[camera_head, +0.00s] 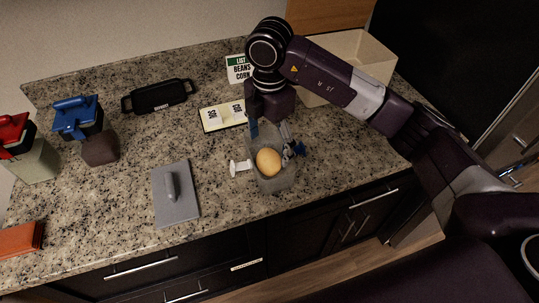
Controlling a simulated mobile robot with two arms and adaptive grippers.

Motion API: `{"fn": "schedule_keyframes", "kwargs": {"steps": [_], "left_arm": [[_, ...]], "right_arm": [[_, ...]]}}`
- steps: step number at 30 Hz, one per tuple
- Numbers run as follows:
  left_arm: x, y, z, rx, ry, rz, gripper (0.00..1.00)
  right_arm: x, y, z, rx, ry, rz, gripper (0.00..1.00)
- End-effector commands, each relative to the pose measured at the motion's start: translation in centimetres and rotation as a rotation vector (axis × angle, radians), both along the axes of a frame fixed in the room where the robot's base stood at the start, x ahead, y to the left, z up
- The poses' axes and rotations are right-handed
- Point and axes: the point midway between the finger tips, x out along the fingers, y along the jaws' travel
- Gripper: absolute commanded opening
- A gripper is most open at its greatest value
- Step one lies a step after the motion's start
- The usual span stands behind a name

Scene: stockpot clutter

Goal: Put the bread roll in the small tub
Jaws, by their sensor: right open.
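The bread roll (268,161) is a round, tan-yellow ball. It shows inside the small tub (274,184), a greyish see-through container near the front edge of the counter. My right gripper (278,150) points down over the tub, its fingers apart at the roll's back side. The gripper is open; whether a finger touches the roll I cannot tell. The tub's back part is hidden behind the gripper. My left gripper is not in view.
A white object (240,166) lies close left of the tub. A large beige bin (358,58) is behind my arm.

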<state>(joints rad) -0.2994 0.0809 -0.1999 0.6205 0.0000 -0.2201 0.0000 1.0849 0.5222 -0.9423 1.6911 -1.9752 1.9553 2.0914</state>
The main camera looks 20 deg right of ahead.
Motion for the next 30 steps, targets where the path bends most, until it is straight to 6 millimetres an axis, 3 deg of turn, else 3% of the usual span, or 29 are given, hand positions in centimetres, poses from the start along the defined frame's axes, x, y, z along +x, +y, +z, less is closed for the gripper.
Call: {"fn": "schedule_keyframes", "kwargs": {"steps": [6,12,30], "left_arm": [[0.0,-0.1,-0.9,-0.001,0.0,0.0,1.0],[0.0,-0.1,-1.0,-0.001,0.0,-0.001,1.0],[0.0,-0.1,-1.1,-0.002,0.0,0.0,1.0]], "right_arm": [[0.1,0.0,4.6,-0.001,-0.005,0.0,0.75],[0.1,-0.1,6.8,-0.001,-0.002,-0.001,0.75],[0.0,0.0,7.7,0.0,0.001,-0.001,0.75]]}}
